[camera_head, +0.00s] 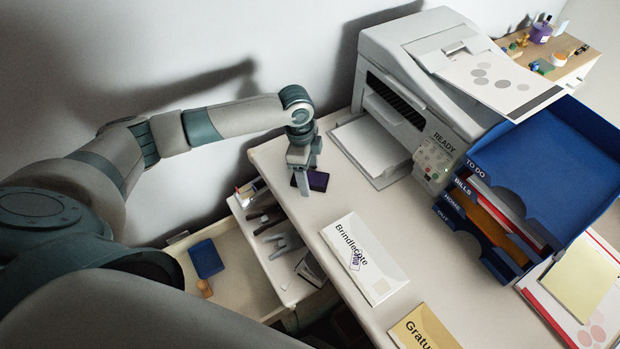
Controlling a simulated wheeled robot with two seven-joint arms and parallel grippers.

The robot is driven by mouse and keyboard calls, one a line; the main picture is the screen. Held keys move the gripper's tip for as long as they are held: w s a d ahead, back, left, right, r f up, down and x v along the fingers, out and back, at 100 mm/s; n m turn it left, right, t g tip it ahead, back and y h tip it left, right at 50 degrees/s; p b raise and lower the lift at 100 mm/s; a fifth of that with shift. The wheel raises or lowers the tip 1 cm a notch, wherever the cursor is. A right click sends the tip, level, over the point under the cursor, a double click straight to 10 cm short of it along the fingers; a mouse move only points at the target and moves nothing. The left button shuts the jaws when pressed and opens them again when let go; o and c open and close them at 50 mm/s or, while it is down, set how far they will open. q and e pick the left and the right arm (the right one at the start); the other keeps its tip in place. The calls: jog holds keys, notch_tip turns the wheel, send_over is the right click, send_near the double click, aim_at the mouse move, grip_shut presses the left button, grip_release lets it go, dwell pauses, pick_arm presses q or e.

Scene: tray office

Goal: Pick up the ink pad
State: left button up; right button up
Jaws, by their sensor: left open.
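The ink pad (319,181) appears to be the small flat dark purple block on the desk, near its back left corner. My left gripper (304,184) points down at it, with its fingers open at the pad's left side. The gripper hides part of the pad, and I cannot tell whether the fingers touch it. My right gripper is not in view.
A printer (420,75) and blue letter trays (545,165) stand at the right. Open drawers at the left hold pens, a stapler (280,240) and a blue box (206,258).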

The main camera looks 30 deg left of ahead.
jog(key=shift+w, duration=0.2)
pick_arm(q)
jog(key=c, duration=1.2)
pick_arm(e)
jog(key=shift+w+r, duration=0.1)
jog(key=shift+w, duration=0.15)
pick_arm(q)
jog(key=shift+r, duration=0.15)
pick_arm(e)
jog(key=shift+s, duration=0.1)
